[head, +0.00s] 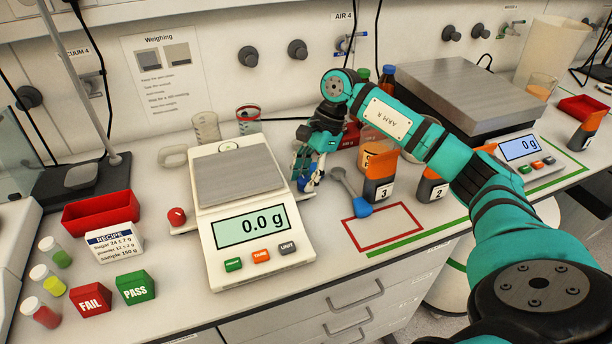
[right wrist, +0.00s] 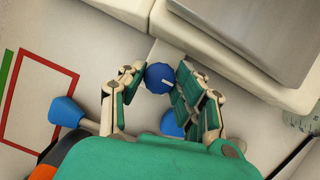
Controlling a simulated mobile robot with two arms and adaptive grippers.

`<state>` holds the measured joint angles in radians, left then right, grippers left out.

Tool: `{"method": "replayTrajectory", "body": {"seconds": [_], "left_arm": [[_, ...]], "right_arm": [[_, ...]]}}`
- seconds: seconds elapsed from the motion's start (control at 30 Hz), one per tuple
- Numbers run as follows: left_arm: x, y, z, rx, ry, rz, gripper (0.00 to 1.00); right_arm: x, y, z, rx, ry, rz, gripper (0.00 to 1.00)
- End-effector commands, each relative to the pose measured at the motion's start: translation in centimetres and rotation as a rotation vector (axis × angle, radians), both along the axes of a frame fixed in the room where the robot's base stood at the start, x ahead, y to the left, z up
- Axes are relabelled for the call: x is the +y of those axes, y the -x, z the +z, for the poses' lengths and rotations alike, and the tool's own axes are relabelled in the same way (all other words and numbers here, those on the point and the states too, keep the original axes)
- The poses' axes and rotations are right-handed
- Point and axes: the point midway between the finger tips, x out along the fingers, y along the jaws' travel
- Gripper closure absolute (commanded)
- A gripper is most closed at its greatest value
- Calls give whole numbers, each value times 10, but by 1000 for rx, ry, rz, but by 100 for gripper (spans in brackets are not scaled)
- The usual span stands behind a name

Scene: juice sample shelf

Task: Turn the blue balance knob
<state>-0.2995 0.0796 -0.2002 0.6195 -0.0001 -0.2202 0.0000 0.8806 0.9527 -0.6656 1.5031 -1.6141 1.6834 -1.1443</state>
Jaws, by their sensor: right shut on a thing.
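The blue balance knob (right wrist: 160,77) sits at the side of the white balance (head: 258,245), on its right in the head view. It is round with a pale mark on its face. In the head view the knob (head: 311,183) is partly hidden by my right gripper (head: 306,175). In the right wrist view the two fingers of my right gripper (right wrist: 158,78) are on either side of the knob, closed on it. The balance display reads 0.0 g. My left gripper is not in view.
A red knob (head: 177,216) is on the balance's other side. A blue-ended scoop (head: 361,207) lies close to my right gripper, near bottles with orange tops (head: 379,180). A red outlined area (head: 385,227) is empty. A second balance (head: 455,85) stands at the right.

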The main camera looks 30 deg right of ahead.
Motion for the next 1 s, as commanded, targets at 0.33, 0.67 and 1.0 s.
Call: {"method": "replayTrajectory", "body": {"seconds": [0.33, 0.67, 1.0], "left_arm": [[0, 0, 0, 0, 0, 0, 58], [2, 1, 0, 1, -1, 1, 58], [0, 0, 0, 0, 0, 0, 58]], "right_arm": [[0, -1, 1, -3, 0, -2, 45], [-3, -1, 7, -4, 0, -4, 45], [-28, 0, 69, -6, 0, -5, 45]]}}
